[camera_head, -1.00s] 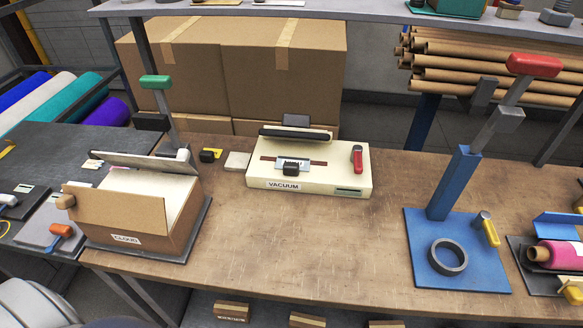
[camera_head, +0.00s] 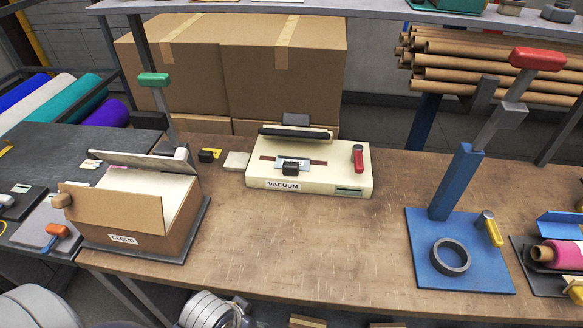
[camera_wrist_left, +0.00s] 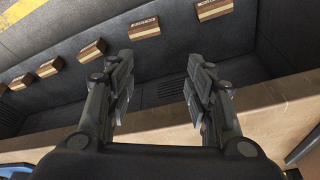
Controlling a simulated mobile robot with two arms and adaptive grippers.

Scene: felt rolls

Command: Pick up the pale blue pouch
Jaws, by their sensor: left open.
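A small pale blue flat piece, which looks like the pouch (camera_head: 280,164), lies on the cream vacuum machine (camera_head: 262,181). A small black block sits over its middle and hides part of it. My left gripper (camera_wrist_left: 160,78) is open and empty in the left wrist view, with its two fingers wide apart over the bench's front edge. In the head view only rounded grey parts of my arm show at the bottom edge, well in front of the machine. The pouch is not in the left wrist view. My right gripper is not in view.
An open brown box labelled CLOUD (camera_head: 150,211) stands at the left of the bench (camera_head: 330,235). A blue press (camera_head: 425,235) with a black ring (camera_head: 450,257) stands at the right. The bench in front of the machine is clear. A shelf (camera_head: 350,12) crosses above.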

